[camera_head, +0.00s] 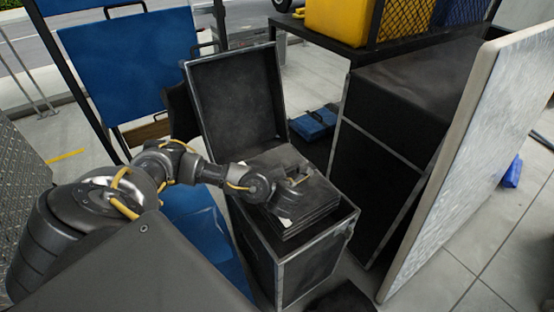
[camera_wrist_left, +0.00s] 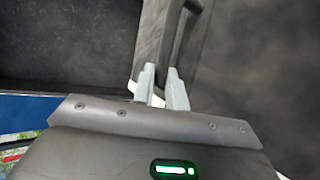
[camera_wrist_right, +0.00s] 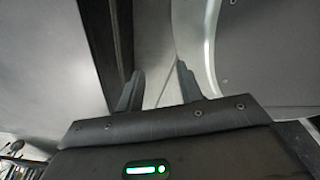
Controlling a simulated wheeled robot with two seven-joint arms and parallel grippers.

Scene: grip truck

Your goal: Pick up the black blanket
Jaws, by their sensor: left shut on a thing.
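The black blanket (camera_head: 312,208) lies as a flat, folded, dark stack with a small white patch, at the top of the open black case. My left arm comes in from the left, and my left gripper (camera_head: 296,183) is at the top of the stack. In the left wrist view my left gripper (camera_wrist_left: 160,88) is shut on a dark raised edge of the black blanket (camera_wrist_left: 174,50); the exact grip is partly hidden. My right gripper (camera_wrist_right: 158,88) shows only in its own wrist view, with its fingers apart and nothing seen between them.
The case (camera_head: 318,268) stands open, its lid (camera_head: 237,98) upright behind. A large black case (camera_head: 385,150) and a tilted pale panel (camera_head: 470,160) stand close on the right. Blue panels (camera_head: 130,65) are at the left. A small blue case (camera_head: 314,122) lies behind.

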